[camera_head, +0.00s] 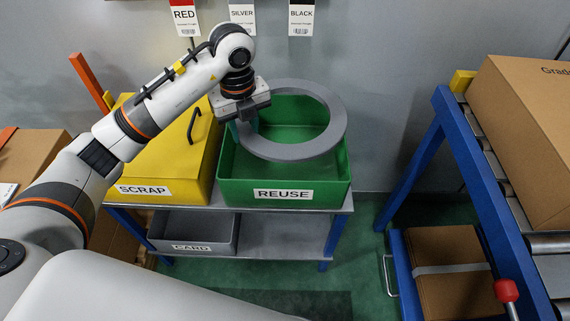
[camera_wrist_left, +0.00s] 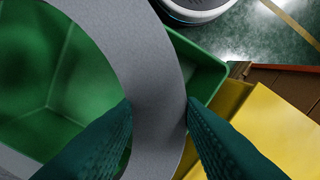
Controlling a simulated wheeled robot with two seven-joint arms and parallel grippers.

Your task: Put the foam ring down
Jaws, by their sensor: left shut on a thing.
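The foam ring (camera_head: 337,122) is a wide flat grey ring. It hangs over the open green bin (camera_head: 285,192) labelled REUSE, and the bin's inside shows through its hole. My left gripper (camera_head: 245,126) is shut on the left part of the ring's band. In the left wrist view the two teal fingers (camera_wrist_left: 160,108) press on both sides of the grey band (camera_wrist_left: 150,60), with the green bin (camera_wrist_left: 200,70) below. I cannot tell the exact gap between ring and bin rim. My right gripper is out of view.
A yellow SCRAP bin (camera_head: 150,190) stands left of the green bin on a grey rack (camera_head: 300,225). A grey CARD tray (camera_head: 195,246) sits on the lower shelf. A blue-framed roller conveyor (camera_head: 470,145) with a large carton (camera_head: 525,120) stands at the right.

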